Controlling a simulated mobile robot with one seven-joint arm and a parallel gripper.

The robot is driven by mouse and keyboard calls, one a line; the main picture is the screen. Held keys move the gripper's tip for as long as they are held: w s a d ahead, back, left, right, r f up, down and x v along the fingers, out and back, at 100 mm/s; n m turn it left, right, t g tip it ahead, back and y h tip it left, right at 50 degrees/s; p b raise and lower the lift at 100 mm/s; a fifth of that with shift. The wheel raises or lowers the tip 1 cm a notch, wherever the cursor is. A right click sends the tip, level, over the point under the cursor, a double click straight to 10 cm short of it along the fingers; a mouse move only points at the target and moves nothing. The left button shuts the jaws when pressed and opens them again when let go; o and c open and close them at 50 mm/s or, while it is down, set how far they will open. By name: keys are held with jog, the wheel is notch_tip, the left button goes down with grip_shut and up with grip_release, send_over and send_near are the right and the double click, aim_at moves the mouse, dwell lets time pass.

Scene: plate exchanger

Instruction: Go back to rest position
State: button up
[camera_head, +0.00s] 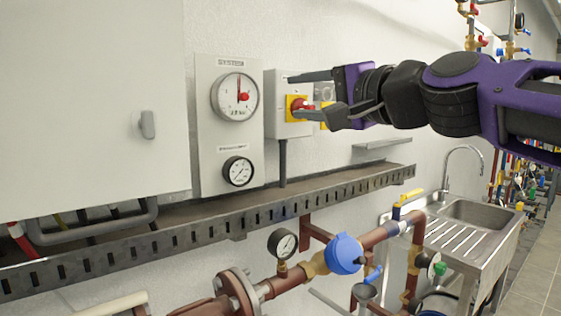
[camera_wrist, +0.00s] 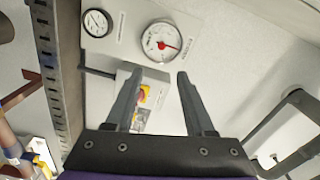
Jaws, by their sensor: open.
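My gripper (camera_head: 308,95) is at the end of my purple and black arm, which reaches in from the right in the head view. Its two fingers are spread apart in front of a grey switch box (camera_head: 275,92) on the wall. A red knob on a yellow plate (camera_head: 297,108) shows between the fingers. In the wrist view, the open gripper (camera_wrist: 155,85) has nothing held between its fingers. The yellow and red switch (camera_wrist: 143,96) shows beside the left finger, partly hidden. I cannot tell whether a finger touches the box.
A gauge panel (camera_head: 206,150) and a large white cabinet (camera_head: 90,100) stand left of the box. A slotted metal tray (camera_head: 215,228) runs below. Pipes with a blue valve cap (camera_head: 345,254) and a sink (camera_head: 475,213) lie below and right. Bare wall (camera_head: 370,40) is above.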

jog(key=s+d+f+n+g+h, duration=0.2)
jog(key=s+f, duration=0.4)
jog(key=f, duration=0.4)
jog(key=s+d+f+n+g+h+p, duration=0.1)
jog(key=s+d+f+n+g+h, duration=0.2)
jog(key=s+f, duration=0.3)
jog(key=s+d+f+n+g+h+p, duration=0.1)
jog(key=s+d+f+n+g+h, duration=0.1)
jog(key=f, duration=1.3)
jog(key=s+n+g+h, duration=0.1)
jog(key=s+g+h, duration=0.1)
jog(key=s+h, duration=0.1)
jog(key=shift+s+d+f+n, duration=0.15)
jog(key=shift+s+f+n, duration=0.25)
jog(key=shift+s, duration=0.15)
